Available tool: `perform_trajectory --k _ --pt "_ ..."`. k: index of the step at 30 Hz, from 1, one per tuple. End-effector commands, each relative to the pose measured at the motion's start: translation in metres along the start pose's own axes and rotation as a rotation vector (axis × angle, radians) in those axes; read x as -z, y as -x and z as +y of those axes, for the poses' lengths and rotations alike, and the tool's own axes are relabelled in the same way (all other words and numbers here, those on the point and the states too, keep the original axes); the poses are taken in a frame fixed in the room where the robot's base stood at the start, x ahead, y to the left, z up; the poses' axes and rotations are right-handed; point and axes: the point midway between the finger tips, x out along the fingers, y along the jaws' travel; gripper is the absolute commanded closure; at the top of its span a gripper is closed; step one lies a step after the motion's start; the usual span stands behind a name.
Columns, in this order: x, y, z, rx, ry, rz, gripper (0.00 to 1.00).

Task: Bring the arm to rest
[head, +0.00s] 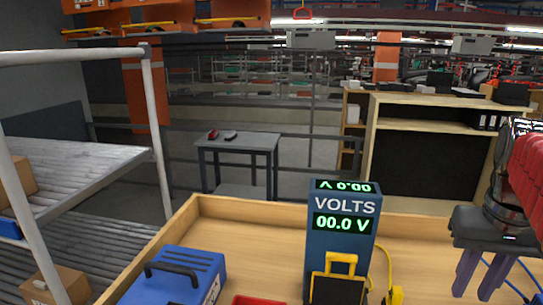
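My gripper (478,284) is at the right edge of the head view, pointing down. Its two purple fingers show with a gap between them, and nothing shows in the gap. It hangs over the right part of a wooden-rimmed workbench (270,214). Part of my red arm shows above it, cut off by the picture edge.
A blue voltmeter (345,205) reading 00.0 V stands on the bench, with yellow parts at its front. A blue case (178,277) and a red tray (258,300) are left of it. A conveyor (100,165) with cardboard boxes is at left. A grey table (238,142) stands behind.

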Motion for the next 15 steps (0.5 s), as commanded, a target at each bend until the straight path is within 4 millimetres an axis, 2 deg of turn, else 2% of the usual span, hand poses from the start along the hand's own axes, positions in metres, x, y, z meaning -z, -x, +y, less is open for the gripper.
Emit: perform_trajectory --k 5,10,15 --pt "-0.002 -0.028 -0.024 -0.006 -0.012 0.082 0.76" --pt "-0.01 -0.052 -0.06 0.006 0.017 0.171 0.76" --pt "-0.026 -0.073 -0.101 0.035 0.077 0.249 0.76"
